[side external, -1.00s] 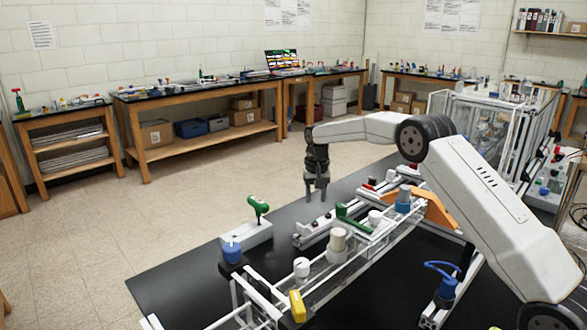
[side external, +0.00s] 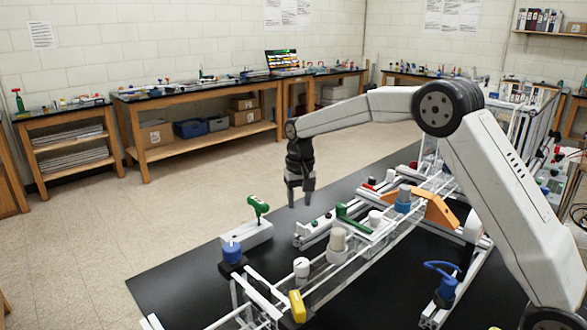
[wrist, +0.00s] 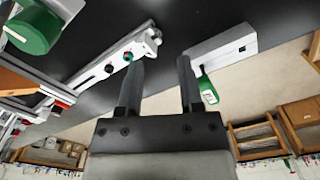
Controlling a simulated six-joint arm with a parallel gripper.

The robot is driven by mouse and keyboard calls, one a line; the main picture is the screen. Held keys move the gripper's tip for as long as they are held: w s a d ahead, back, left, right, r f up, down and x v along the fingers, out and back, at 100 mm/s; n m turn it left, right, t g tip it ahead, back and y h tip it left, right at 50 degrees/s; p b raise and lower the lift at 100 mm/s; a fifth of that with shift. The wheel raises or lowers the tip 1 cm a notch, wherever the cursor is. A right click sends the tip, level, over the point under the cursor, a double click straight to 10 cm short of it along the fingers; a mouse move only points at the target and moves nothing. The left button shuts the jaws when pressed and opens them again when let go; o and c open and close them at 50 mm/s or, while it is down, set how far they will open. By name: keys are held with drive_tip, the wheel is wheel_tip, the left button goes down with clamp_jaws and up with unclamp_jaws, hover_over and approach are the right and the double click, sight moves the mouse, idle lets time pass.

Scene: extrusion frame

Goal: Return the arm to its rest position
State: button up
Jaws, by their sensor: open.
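My gripper (side external: 300,198) hangs from the white arm, pointing down above the black table (side external: 180,278). In the wrist view, its two dark fingers (wrist: 160,72) are apart with nothing between them. In the side view, the extrusion frame (side external: 322,286) lies in front of the gripper, carrying several knobs and coloured parts. A white block with a green handle (side external: 258,236) stands in front and to the left of the gripper; the green handle also shows in the wrist view (wrist: 207,88).
A white rail with buttons (side external: 316,228) lies on the table close below the gripper, and it also shows in the wrist view (wrist: 112,62). An orange bracket (side external: 440,210) and a blue cylinder with a cable (side external: 446,288) are to the right. Wooden benches (side external: 200,125) line the far wall.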

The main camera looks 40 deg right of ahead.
drive_tip(key=s+a+r+n, duration=0.1)
drive_tip(key=s+a, duration=0.3)
drive_tip(key=s, duration=0.1)
drive_tip(key=s+a+r+n, duration=0.1)
drive_tip(key=s+a, duration=0.4)
drive_tip(key=s, duration=0.1)
drive_tip(key=s+a+r+n, duration=0.1)
drive_tip(key=s+a, duration=0.3)
drive_tip(key=s, duration=0.1)
drive_tip(key=shift+s+a+r+n, duration=0.25)
drive_tip(key=shift+s+a+n, duration=0.15)
drive_tip(key=s+d+f+n+t, duration=0.1)
drive_tip(key=s+d+f+t, duration=0.1)
drive_tip(key=s+d+f, duration=0.6)
wheel_tip(320, 180, down, 2)
drive_tip(key=shift+s+d, duration=0.15)
drive_tip(key=shift+s, duration=0.65)
